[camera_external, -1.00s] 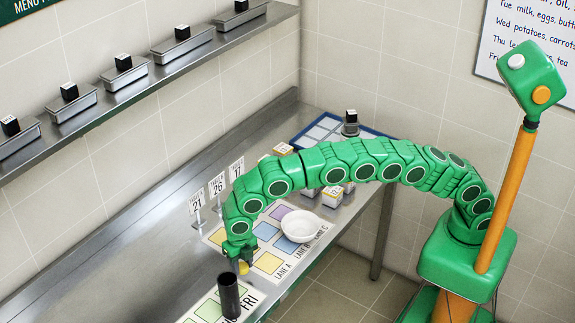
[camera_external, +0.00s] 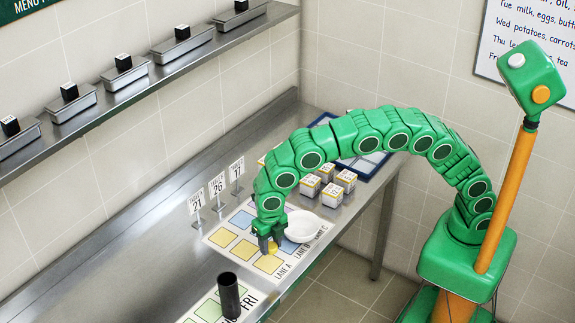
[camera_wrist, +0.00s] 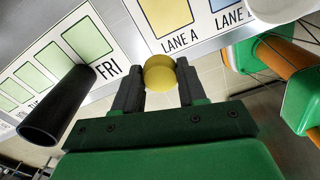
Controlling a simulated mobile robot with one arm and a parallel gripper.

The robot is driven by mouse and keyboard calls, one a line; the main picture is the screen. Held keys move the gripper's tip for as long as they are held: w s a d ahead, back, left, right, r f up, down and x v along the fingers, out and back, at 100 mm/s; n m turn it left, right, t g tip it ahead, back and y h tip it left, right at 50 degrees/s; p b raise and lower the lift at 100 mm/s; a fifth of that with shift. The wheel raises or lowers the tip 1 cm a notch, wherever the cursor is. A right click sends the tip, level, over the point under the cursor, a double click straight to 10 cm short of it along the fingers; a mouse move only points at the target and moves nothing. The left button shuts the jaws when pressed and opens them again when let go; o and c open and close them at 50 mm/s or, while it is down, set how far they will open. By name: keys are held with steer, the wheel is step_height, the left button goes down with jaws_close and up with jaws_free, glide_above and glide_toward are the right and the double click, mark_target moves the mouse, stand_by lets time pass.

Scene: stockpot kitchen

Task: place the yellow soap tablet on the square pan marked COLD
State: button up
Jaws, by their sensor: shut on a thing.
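My gripper (camera_external: 268,244) hangs over the lane mat (camera_external: 222,238), near the yellow square by LANE A. It is shut on the yellow soap tablet (camera_external: 272,248), a small rounded piece that also shows between the fingertips in the wrist view (camera_wrist: 160,72). The tablet looks close to the mat; I cannot tell whether it touches it. I cannot make out a square pan marked COLD in either view.
A white bowl (camera_external: 300,226) stands just right of my gripper. A black cylinder (camera_external: 228,296) stands by the FRI mat (camera_wrist: 35,82). Several small boxes (camera_external: 333,195) and a blue-edged board (camera_external: 367,165) lie farther back. Numbered signs (camera_external: 217,186) stand behind the mat.

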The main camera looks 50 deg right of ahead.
steer(key=shift+s+d+r, duration=0.5)
steer(key=shift+s+d, duration=0.3)
steer(key=shift+s+d+r, duration=0.5)
steer(key=shift+s+d, duration=0.25)
steer(key=shift+d, duration=0.05)
